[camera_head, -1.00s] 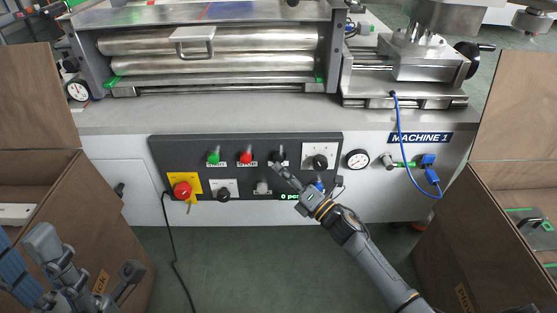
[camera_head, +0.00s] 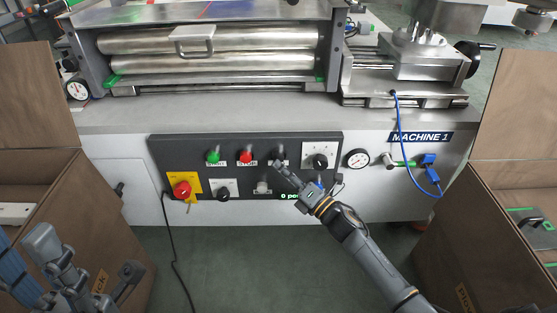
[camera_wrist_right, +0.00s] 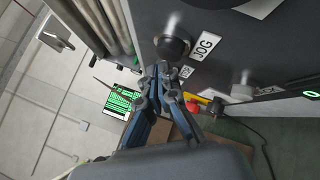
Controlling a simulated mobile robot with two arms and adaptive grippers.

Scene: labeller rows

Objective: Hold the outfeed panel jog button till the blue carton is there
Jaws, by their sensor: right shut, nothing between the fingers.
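The jog button (camera_wrist_right: 173,42) is a dark round knob beside a white JOG label in the right wrist view. In the head view it (camera_head: 279,155) is in the upper row of the dark control panel (camera_head: 232,144). My right gripper (camera_head: 281,166) is shut and empty, its tips just below the button. The right wrist view shows its fingertips (camera_wrist_right: 163,72) close to the knob; I cannot tell whether they touch it. My left gripper (camera_head: 62,266) is at the lower left, away from the panel; its jaws are unclear. I see no blue carton.
The panel also has a green button (camera_head: 213,157), a red button (camera_head: 246,156), a red emergency stop (camera_head: 182,189) on yellow and a partly hidden green readout (camera_head: 290,196). Brown boxes (camera_head: 40,215) flank the machine left and right (camera_head: 450,225). A blue cable (camera_head: 402,140) hangs right.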

